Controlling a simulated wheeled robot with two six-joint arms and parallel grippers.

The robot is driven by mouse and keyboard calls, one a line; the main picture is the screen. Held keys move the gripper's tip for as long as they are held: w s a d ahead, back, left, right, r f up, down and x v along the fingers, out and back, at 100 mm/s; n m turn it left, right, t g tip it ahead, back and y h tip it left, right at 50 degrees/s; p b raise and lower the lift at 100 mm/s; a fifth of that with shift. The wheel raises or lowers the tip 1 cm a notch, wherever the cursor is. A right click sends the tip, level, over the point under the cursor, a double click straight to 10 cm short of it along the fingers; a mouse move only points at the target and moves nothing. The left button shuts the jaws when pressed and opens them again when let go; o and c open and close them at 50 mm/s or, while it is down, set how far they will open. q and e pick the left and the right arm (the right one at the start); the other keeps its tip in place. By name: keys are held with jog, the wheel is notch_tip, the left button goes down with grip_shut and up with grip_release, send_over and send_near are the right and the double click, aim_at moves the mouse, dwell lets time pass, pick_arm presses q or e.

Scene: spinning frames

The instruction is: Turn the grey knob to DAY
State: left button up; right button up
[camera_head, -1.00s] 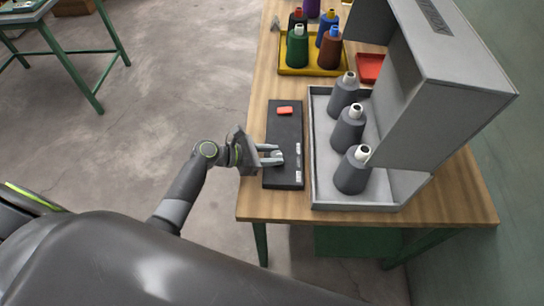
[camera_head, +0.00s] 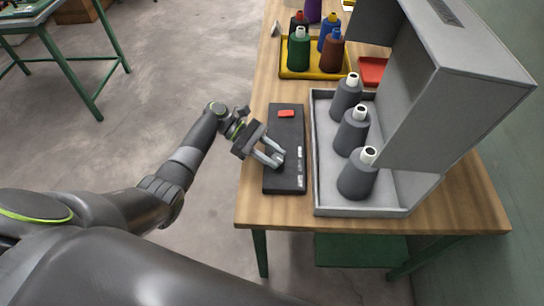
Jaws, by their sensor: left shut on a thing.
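The grey knob (camera_head: 279,157) sits on a dark control panel (camera_head: 285,118) that lies on the wooden table near its left edge. My left gripper (camera_head: 272,154) reaches in from the left and its two pale fingers are shut on the knob, partly hiding it. Small white labels (camera_head: 300,160) stand on the panel to the right of the knob; their lettering is too small to read. The direction the knob points cannot be told. My right gripper is out of view.
An orange-red button (camera_head: 286,114) is at the panel's far end. A grey tray (camera_head: 325,203) with three grey bottles stands right of the panel, beside a grey cabinet (camera_head: 440,85). A yellow tray (camera_head: 313,74) holds several coloured bottles farther back.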

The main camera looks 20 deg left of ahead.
pick_arm(q)
jog(key=shift+g, duration=0.3)
jog(key=o, duration=1)
jog(key=shift+a, duration=0.1)
jog(key=b+v, duration=0.4)
jog(key=v, duration=1.3)
jog(key=shift+a+r, duration=0.1)
